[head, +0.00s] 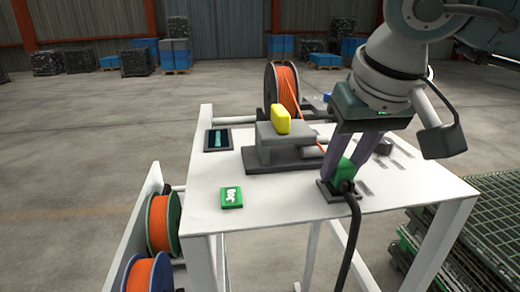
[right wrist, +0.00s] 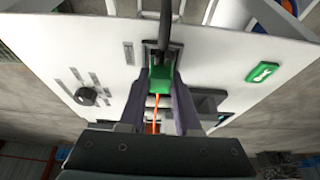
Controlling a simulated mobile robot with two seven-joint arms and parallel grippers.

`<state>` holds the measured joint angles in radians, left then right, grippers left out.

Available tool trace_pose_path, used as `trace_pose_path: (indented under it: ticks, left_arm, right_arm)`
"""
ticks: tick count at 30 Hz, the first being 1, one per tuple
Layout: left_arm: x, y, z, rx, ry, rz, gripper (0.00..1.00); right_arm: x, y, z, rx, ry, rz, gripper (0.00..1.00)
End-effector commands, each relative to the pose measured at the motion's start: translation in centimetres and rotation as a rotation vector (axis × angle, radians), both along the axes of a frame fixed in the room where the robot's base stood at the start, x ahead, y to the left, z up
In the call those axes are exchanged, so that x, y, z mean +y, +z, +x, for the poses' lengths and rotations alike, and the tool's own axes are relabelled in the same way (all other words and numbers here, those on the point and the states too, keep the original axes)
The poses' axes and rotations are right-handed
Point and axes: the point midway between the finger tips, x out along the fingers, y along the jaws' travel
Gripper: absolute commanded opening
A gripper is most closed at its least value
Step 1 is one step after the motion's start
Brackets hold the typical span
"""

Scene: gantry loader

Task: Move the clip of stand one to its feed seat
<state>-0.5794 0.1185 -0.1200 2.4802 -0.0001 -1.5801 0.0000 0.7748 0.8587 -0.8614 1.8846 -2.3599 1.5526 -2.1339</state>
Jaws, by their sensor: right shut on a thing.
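My right gripper (head: 347,166) reaches down from the upper right, its two purple-grey fingers shut on a green clip (head: 342,172). In the right wrist view the clip (right wrist: 160,76) sits between the fingers, with an orange line running from it toward the gripper body. The clip is at a dark square seat (head: 325,190) near the white table's front edge. The fingers hide part of both, so I cannot tell whether the clip is fully down in it. A black cable (head: 353,235) hangs from there over the edge. My left gripper is not in view.
A grey block stand (head: 280,157) with a yellow piece (head: 280,119) is mid-table, before an orange spool (head: 287,85). A green label plate (head: 231,197) and a dark framed panel (head: 218,139) lie left. A black knob (right wrist: 86,96) and slots are beside the clip.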

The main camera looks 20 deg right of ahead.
Motion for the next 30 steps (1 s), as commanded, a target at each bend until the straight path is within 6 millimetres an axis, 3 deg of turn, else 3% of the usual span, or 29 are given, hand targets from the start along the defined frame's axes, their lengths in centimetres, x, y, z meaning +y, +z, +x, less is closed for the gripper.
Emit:
trace_pose_path:
  ticks: [7,8,17,25,30]
  left_arm:
    - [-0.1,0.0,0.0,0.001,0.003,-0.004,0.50]
    - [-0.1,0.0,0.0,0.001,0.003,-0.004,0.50]
    - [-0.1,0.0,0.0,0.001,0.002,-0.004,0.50]
    - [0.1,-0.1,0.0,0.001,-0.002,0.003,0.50]
    - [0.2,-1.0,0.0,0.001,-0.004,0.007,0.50]
  right_arm:
    - [0.0,0.0,0.0,-0.001,0.000,0.000,0.00]
    - [0.0,0.0,0.0,-0.001,0.000,0.000,0.34]
    - [0.0,0.0,0.0,0.000,0.000,0.000,0.67]
    - [0.0,0.1,0.0,-0.001,0.000,0.001,0.67]
    - [0.2,2.0,-0.7,-0.007,0.002,0.000,0.67]
